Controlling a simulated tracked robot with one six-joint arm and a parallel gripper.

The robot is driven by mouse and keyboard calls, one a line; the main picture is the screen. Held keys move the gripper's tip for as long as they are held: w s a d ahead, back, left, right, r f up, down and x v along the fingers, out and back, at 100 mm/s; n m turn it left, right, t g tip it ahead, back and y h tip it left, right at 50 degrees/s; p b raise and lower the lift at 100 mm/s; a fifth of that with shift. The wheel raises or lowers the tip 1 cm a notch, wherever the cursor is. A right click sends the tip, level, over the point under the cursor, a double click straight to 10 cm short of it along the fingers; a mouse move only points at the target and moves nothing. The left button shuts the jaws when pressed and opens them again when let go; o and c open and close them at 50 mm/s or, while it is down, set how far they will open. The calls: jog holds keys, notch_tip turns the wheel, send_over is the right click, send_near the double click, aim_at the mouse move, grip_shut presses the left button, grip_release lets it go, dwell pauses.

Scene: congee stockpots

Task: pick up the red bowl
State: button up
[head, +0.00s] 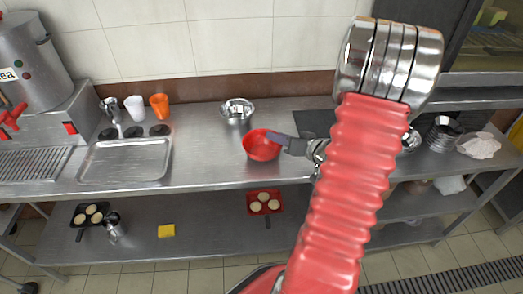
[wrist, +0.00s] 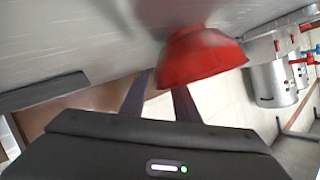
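The red bowl (head: 261,149) stands upright on the steel counter, near its front edge, in the head view. My gripper (head: 275,138) reaches in from the right, its dark fingers at the bowl's right rim. In the wrist view the bowl (wrist: 203,58) appears upside down, just beyond my gripper (wrist: 161,84). The two fingers there are apart, with a gap between them. One fingertip overlaps the bowl's rim; whether it touches the bowl I cannot tell.
A metal pot (head: 237,111) stands behind the bowl. A steel tray (head: 126,160), a white cup (head: 135,108) and an orange cup (head: 159,106) are to the left. A lower shelf holds a red tray of round items (head: 264,202).

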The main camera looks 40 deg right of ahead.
jog(key=shift+c, duration=0.7)
grip_shut()
jog(key=shift+r, duration=0.1)
notch_tip(320, 180, up, 10)
dwell(0.5)
dwell(0.4)
jog(key=d+r, duration=0.3)
jog(key=r, duration=3)
jog(key=shift+w+r, duration=0.15)
jog(key=shift+w, duration=0.1)
jog(key=shift+s+d, duration=0.1)
